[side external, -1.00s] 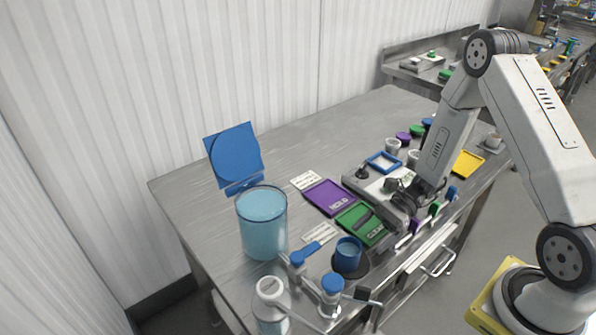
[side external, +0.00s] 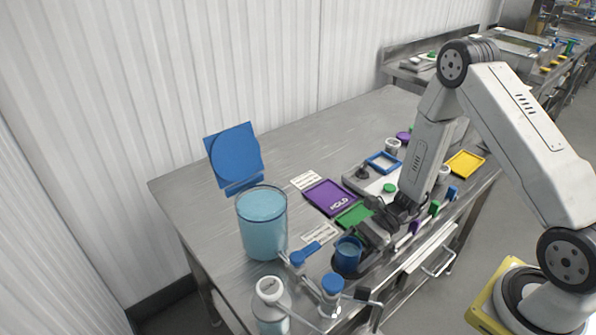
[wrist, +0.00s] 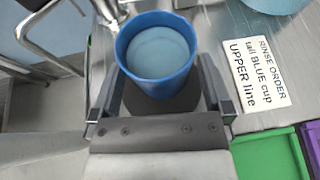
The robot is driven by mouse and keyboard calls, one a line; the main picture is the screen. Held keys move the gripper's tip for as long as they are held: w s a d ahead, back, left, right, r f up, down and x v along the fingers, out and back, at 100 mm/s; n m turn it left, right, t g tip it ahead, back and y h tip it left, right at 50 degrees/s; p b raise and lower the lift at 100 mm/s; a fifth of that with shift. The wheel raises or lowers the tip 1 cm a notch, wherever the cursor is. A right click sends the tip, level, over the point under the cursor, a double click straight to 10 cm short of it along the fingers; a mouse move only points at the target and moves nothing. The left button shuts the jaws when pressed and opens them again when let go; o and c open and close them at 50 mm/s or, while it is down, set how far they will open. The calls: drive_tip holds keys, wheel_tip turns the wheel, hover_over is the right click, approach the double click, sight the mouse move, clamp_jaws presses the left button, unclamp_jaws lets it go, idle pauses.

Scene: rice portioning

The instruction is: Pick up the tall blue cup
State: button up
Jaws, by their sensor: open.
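The tall blue cup (side external: 348,251) stands upright on a dark round base near the front edge of the table, with pale liquid or a light interior showing inside. It also shows in the wrist view (wrist: 156,55), between the two fingers. My gripper (side external: 361,240) is at the cup from the right side. In the wrist view my gripper (wrist: 158,95) is open, with one finger on each side of the cup. I cannot tell whether either finger touches the cup.
A label card (wrist: 258,72) reads "RINSE ORDER tall BLUE cup UPPER line". A large clear container of blue liquid (side external: 262,225) stands to the left. Bottles, including a blue-capped one (side external: 331,294), stand in front. Green (side external: 354,214) and purple (side external: 328,197) trays lie behind.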

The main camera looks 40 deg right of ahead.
sight(349, 246)
drive_tip(key=shift+x, duration=0.95)
drive_tip(key=c, duration=1.2)
drive_tip(key=shift+r, duration=0.15)
drive_tip(key=shift+r, duration=4.9)
